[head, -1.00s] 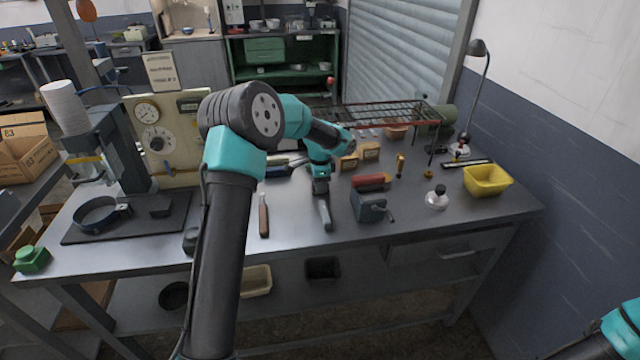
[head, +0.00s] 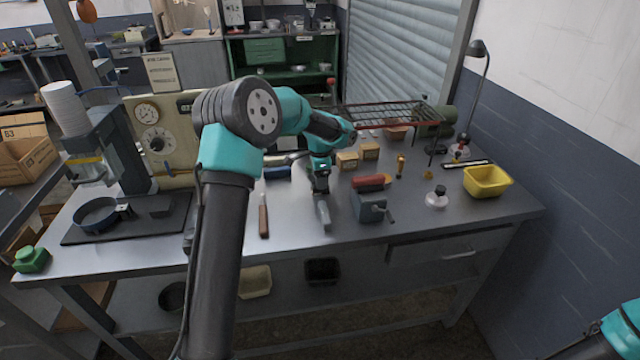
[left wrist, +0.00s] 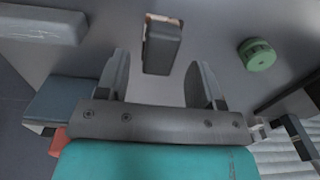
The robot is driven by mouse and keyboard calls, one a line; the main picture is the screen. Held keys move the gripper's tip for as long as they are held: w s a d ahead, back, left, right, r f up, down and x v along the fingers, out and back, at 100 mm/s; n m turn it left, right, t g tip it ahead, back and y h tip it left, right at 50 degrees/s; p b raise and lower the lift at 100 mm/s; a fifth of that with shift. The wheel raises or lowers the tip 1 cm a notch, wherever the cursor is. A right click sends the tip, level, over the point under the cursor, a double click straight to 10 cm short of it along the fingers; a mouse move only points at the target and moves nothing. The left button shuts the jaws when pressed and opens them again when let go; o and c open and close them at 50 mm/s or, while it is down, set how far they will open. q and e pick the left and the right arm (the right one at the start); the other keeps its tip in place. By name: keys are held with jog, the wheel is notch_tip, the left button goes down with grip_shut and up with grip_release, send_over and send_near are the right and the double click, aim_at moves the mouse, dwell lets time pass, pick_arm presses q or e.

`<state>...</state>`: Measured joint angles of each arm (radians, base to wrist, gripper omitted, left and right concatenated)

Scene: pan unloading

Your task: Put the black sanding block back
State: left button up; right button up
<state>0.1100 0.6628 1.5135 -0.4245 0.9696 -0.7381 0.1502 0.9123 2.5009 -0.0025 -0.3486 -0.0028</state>
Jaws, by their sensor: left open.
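A dark block with a tan edge shows in the left wrist view (left wrist: 162,50); it looks like the black sanding block. It lies in line with the gap between my left gripper's two fingers (left wrist: 160,78), which are apart with nothing pinched between them. I cannot tell how far below the fingertips it is. In the head view, my left gripper (head: 323,212) points down over the middle of the bench (head: 300,255). I cannot pick out this block there; the gripper or arm may hide it. My right gripper is out of view.
A grey vise (head: 368,207) stands just right of my left gripper. A wooden-handled tool (head: 263,218) lies to its left. A wire rack (head: 392,114) stands behind, and a yellow bin (head: 487,181) sits at the right. A green round thing (left wrist: 257,55) shows in the left wrist view.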

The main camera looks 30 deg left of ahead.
pick_arm(q)
notch_tip(320, 180, up, 9)
dwell(0.3)
dwell(1.4)
